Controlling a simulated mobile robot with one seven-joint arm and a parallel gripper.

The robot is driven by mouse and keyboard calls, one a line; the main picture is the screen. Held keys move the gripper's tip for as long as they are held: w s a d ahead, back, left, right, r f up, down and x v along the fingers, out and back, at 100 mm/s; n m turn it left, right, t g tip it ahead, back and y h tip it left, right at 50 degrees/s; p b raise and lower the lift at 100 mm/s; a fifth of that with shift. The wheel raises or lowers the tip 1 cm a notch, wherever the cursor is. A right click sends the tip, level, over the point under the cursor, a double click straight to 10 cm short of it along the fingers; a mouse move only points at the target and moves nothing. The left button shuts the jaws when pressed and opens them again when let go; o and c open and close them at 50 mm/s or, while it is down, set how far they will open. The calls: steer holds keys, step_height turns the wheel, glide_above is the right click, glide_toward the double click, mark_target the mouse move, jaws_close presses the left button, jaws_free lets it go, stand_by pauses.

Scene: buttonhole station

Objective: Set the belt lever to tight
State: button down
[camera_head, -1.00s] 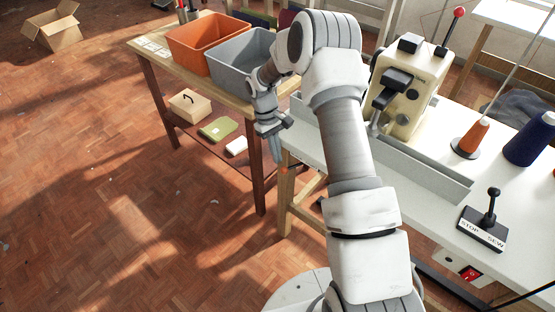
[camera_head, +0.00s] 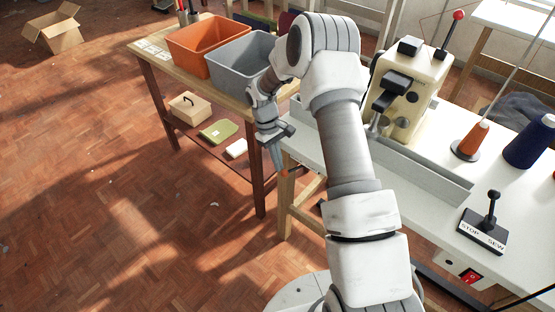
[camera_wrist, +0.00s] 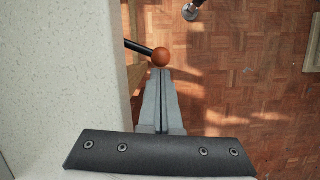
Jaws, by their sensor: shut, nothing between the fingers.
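A lever with a black rod and an orange-brown ball knob (camera_wrist: 160,57) sticks out past the white table's edge in the wrist view. No label on it shows, so I cannot read its setting. In the head view the knob is a small orange spot (camera_head: 285,173) by the table's left end. My gripper (camera_wrist: 163,73) is shut and empty, its fingertips right at the knob's near side; whether they touch it I cannot tell. In the head view my gripper (camera_head: 280,166) points down beside the table end.
The white sewing table (camera_head: 421,212) holds a cream machine (camera_head: 415,95) with a red-knobbed lever (camera_head: 458,14), thread cones and a black STOP/SEW lever (camera_head: 492,205). A wooden table (camera_head: 150,58) with an orange bin (camera_head: 208,45) and grey bin (camera_head: 240,66) stands left. The floor in front is open.

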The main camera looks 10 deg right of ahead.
mark_target(285, 174)
steer(key=shift+s, duration=0.1)
steer(key=s+n, duration=0.1)
steer(key=s+n+p, duration=0.1)
steer(key=s+n, duration=0.1)
steer(key=s+n+t+h+p, duration=0.1)
steer(key=n, duration=0.1)
steer(key=shift+s+d+r, duration=0.1)
steer(key=shift+s+d, duration=0.3)
steer(key=shift+s+d+n+t+h, duration=0.2)
steer(key=shift+s+d+n, duration=0.2)
steer(key=shift+s+n, duration=0.25)
steer(key=shift+s+d+n+t+h, duration=0.15)
steer(key=shift+s+d+n, duration=0.25)
steer(key=shift+n, duration=0.5)
steer(key=shift+s+d+n+t+h, duration=0.1)
steer(key=shift+s+d+n+t, duration=0.2)
steer(key=shift+s+n, duration=0.35)
steer(key=shift+d, duration=0.1)
steer(key=p+v, duration=1.4)
steer(key=v, duration=0.6)
steer(key=shift+w+p, duration=0.25)
steer(key=shift+p, duration=0.15)
steer(key=shift+d, duration=0.15)
